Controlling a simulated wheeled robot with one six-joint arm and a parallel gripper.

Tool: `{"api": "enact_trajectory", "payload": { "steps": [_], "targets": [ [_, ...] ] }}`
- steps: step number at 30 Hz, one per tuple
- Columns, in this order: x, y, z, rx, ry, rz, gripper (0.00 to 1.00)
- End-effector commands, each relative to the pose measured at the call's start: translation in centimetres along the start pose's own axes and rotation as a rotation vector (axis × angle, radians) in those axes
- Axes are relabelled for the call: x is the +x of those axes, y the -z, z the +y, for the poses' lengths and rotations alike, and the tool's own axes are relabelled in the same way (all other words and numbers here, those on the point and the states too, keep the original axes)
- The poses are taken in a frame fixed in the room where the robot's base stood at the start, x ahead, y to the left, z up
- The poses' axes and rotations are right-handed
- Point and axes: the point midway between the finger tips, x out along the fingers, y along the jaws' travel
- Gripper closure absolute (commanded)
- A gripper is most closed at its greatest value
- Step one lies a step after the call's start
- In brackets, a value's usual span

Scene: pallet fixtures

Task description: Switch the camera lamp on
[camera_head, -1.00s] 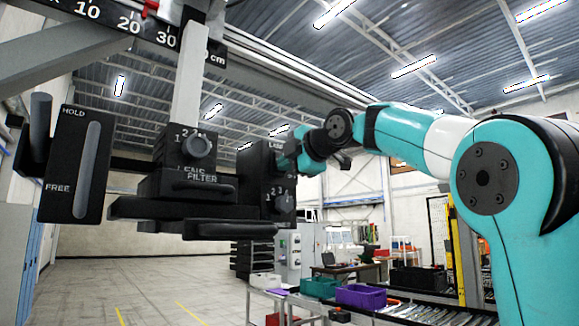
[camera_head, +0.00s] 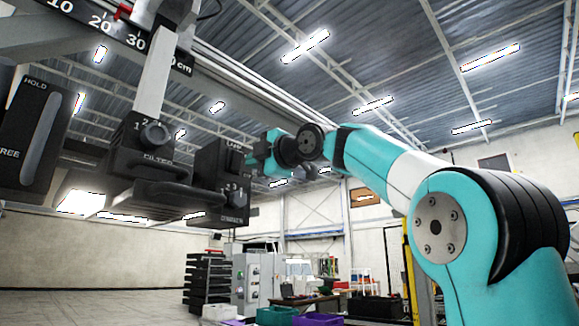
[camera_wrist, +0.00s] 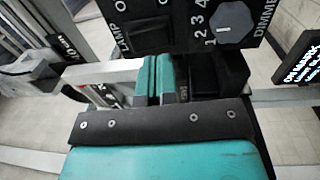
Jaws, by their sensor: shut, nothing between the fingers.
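The camera control box (camera_head: 222,180) hangs at centre left in the head view, with a small LAMP label near its top and a numbered knob below. In the wrist view, a black rocker switch (camera_wrist: 147,34) sits beside the LAMP label on the dark panel. The dimmer knob (camera_wrist: 230,21) is to its right. My gripper (camera_wrist: 154,60) has its two teal fingers together and empty, just below the rocker in the picture. I cannot tell whether they touch the panel.
The filter block (camera_head: 146,150) and the HOLD/FREE lever plate (camera_head: 32,128) hang left of the box. A centimetre scale (camera_head: 100,22) runs above. In the wrist view another labelled black block (camera_wrist: 300,60) is close at right. A bright patch (camera_head: 82,203) shows below the housing; its source is unclear.

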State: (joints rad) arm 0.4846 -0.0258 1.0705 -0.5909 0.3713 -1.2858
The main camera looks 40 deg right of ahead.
Motion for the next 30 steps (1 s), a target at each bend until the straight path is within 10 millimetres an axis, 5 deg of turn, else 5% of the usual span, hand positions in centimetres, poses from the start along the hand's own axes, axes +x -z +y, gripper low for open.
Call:
{"api": "enact_trajectory", "payload": {
  "steps": [6, 12, 30],
  "targets": [
    [-5.8, -0.7, -0.9, -0.004, -0.001, -0.018, 1.00],
    [-8.6, -0.8, -0.9, -0.004, -0.001, -0.018, 1.00],
    [-9.6, -0.3, -1.0, -0.001, 0.001, -0.007, 1.00]
  ]
}}
